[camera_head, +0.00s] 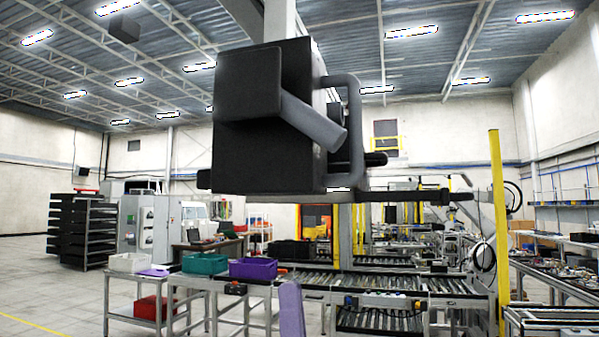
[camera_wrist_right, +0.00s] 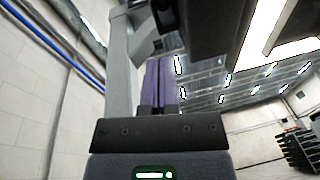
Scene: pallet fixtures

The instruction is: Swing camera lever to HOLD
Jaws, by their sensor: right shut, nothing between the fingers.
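A large dark camera housing (camera_head: 265,150) hangs from a grey ceiling post in the head view. A grey angled bar (camera_head: 314,122) and a grey loop handle (camera_head: 353,130) are on its right side. A thin dark rod (camera_head: 410,196) runs right from under it. I cannot tell which of these is the lever, and no HOLD mark is readable. My right gripper (camera_head: 291,308) shows its purple fingers below the housing, apart from it in the picture. In the right wrist view the purple fingers (camera_wrist_right: 159,84) are shut and empty, below a dark block. My left gripper is not in view.
Roller conveyors (camera_head: 400,282) stand behind and below. A yellow post (camera_head: 499,230) stands at right. The floor at far left is clear.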

